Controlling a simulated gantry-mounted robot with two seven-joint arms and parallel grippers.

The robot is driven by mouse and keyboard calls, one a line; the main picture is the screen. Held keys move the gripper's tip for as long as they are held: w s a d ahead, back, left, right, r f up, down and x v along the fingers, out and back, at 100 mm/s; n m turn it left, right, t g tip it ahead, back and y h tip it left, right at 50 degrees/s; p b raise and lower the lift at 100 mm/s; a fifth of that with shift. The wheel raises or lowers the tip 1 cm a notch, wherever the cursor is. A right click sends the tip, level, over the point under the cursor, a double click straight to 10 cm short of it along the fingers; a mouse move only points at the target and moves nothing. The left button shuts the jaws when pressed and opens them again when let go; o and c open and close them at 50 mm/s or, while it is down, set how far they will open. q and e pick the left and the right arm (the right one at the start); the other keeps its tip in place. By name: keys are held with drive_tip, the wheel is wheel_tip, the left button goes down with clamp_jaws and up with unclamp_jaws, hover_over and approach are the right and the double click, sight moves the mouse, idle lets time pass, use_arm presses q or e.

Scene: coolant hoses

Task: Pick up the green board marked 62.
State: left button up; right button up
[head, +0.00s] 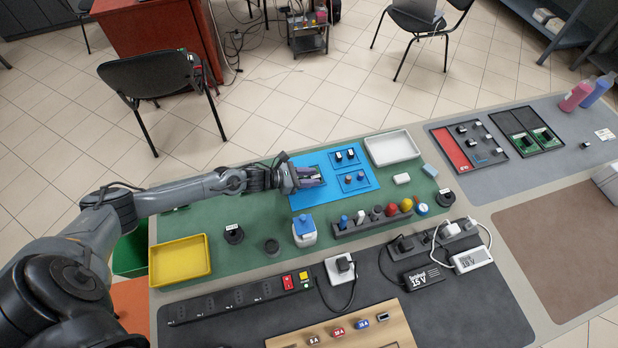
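Two small green boards show in a dark tray (516,121) at the right of the table: one green board (543,134) and another green board (524,142). Their markings are too small to read, so I cannot tell which is 62. My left gripper (314,179) is over the left part of a blue panel (330,194), far to the left of the boards. Its fingers are small in the view, and I cannot tell whether they are open or shut. My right gripper is not in view.
A red and grey tray (451,149) stands left of the dark tray. A white tray (392,148), a yellow tray (180,261) and a rack (372,226) of coloured knobs stand on the green mat. Two bottles (576,96) stand at the far right. A brown mat (565,240) is clear.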

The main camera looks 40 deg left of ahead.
use_arm(q)
clamp_jaws()
drive_tip(key=shift+r, duration=0.1)
